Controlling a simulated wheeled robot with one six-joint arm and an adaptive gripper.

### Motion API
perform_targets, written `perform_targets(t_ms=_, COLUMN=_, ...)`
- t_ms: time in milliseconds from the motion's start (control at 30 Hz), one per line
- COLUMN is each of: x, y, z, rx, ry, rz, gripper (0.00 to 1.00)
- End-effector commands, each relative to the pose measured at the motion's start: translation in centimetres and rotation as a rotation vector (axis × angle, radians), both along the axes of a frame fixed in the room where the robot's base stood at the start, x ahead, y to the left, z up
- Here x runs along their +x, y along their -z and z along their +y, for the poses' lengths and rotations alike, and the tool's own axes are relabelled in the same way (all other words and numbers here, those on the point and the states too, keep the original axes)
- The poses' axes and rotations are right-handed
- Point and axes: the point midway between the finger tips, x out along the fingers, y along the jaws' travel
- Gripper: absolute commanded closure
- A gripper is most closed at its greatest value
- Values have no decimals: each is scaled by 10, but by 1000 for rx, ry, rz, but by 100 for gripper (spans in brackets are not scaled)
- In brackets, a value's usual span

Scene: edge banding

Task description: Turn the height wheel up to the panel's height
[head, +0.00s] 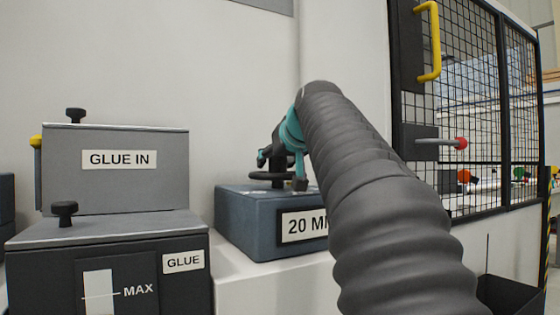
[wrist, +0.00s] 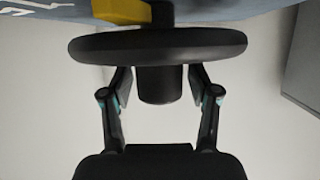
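The height wheel (head: 268,176) is a dark disc on top of a blue-grey box (head: 245,220) labelled "20 M…", the rest of the label hidden by my arm. In the wrist view the wheel (wrist: 158,44) lies across the top, with a black hub (wrist: 160,86) sticking out toward me. My gripper (wrist: 160,75) has one finger on each side of the hub, with gaps showing between the fingers and the hub. The fingertips are close to the wheel; whether they touch it I cannot tell. In the head view my gripper (head: 282,170) is over the wheel, partly hidden by my arm.
A grey "GLUE IN" box (head: 115,195) and a "GLUE" tank (head: 40,285) with black knobs stand at the left. A mesh door (head: 470,110) with a yellow handle (head: 436,40) is at the right. In the wrist view a yellow part (wrist: 120,11) sits behind the wheel.

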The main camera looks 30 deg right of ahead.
Motion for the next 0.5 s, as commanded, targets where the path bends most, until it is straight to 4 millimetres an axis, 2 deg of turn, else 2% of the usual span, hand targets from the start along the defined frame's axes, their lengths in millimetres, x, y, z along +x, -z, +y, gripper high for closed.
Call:
perform_targets(t_ms=333, x=-2, y=-1, z=0, rx=0, ry=0, rz=0, gripper=32)
perform_targets(t_ms=500, x=-18, y=-8, z=2, rx=-1, ry=1, rz=-1, gripper=32)
